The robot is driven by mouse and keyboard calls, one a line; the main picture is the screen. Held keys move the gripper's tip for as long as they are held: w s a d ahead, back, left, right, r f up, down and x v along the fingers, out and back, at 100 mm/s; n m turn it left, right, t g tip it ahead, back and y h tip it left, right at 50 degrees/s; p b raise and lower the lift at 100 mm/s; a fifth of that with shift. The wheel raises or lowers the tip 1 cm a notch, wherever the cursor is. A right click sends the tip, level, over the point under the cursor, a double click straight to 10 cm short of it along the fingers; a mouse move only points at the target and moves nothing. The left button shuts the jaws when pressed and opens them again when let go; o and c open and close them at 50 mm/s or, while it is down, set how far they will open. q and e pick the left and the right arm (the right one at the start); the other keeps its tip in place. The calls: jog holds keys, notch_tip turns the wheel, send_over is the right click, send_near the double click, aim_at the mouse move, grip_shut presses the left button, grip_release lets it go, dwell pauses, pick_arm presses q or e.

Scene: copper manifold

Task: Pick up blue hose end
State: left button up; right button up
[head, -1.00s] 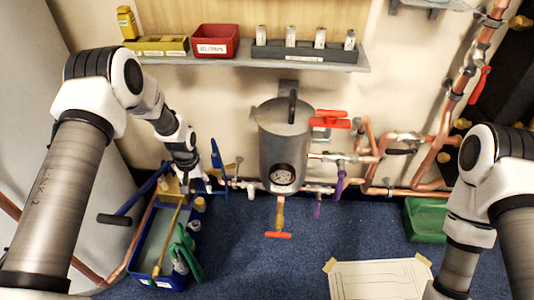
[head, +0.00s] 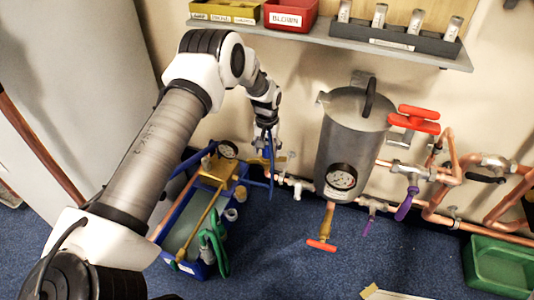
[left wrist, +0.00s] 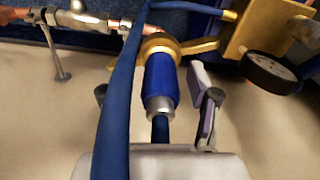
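The blue hose end (left wrist: 160,85), a blue sleeve with a silver collar, shows in the left wrist view against a brass ring-shaped fitting (left wrist: 196,46). My left gripper (left wrist: 155,102) is open, with one finger on each side of the hose end and a visible gap on the right. A length of blue hose (left wrist: 118,100) crosses in front of the left finger and partly hides it. In the head view the left gripper (head: 268,128) is above blue hose (head: 270,168) beside the blue tub; its fingertips are too small to read there. My right gripper is out of view.
A gauge (left wrist: 272,70) is close right of the gripper. A grey canister (head: 345,130) and copper pipes (head: 470,160) are to the right. A shelf (head: 290,37) hangs above.

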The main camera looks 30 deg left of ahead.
aim_at(267, 140)
pick_arm(q)
grip_shut()
jog(key=shift+r, duration=0.25)
notch_tip(267, 140, up, 4)
jog(key=p, duration=0.3)
jog(key=shift+f, duration=0.25)
jog(key=s+d+p, duration=0.6)
jog(key=s+d, duration=0.2)
jog(key=s, duration=0.6)
jog(key=shift+r, duration=0.45)
jog(key=shift+r, duration=0.1)
